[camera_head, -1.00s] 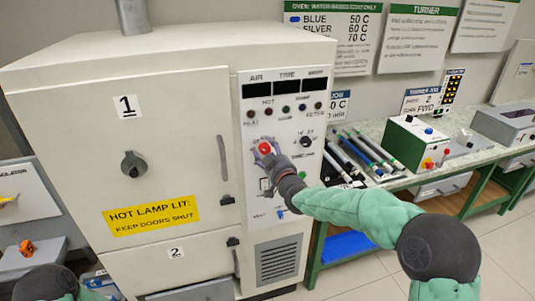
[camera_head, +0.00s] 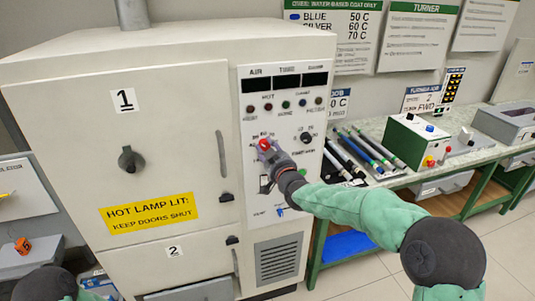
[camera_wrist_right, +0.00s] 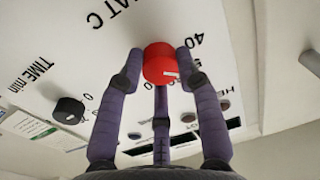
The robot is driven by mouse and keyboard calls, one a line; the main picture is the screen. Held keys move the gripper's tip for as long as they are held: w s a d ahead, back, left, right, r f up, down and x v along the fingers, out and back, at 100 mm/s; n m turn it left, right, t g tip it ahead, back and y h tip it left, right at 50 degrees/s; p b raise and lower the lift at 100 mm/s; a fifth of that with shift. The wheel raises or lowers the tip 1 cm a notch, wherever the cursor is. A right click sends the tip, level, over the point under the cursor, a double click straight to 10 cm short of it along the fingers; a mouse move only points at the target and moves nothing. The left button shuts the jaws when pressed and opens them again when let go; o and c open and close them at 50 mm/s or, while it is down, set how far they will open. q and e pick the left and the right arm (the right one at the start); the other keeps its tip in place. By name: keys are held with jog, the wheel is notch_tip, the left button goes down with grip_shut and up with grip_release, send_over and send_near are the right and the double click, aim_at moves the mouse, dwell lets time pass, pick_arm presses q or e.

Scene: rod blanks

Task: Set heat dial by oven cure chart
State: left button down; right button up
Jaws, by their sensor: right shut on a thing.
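The oven's control panel (camera_head: 285,140) has a red heat dial (camera_head: 264,145) at its middle left. My right gripper (camera_head: 268,153) is at this dial, with its fingers closed around it. In the right wrist view the red dial (camera_wrist_right: 160,63) sits between the purple fingertips and has a small white mark. The number 40 is printed beside it; other scale figures are partly hidden. The oven chart (camera_head: 330,30) on the wall reads blue 50 C, silver 60 C and a partly hidden line 70 C. My left gripper is out of view.
The black time dial (camera_head: 306,138) is right of the red one. Oven door 1 (camera_head: 165,200) is shut, with a yellow "hot lamp lit: keep doors shut" label (camera_head: 149,213). Several rods (camera_head: 365,150) lie on the green bench (camera_head: 450,155) at right.

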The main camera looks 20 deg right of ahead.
jog(key=shift+d+r+m, duration=0.1)
jog(key=shift+r+m, duration=0.2)
jog(key=shift+r, duration=0.15)
jog(key=o, duration=1.2)
jog(key=shift+c, duration=0.2)
jog(key=shift+f, duration=0.1)
jog(key=shift+s+f, duration=0.1)
jog(key=shift+f, duration=0.05)
jog(key=s+d, duration=0.1)
jog(key=s, duration=1)
jog(key=shift+s, duration=0.4)
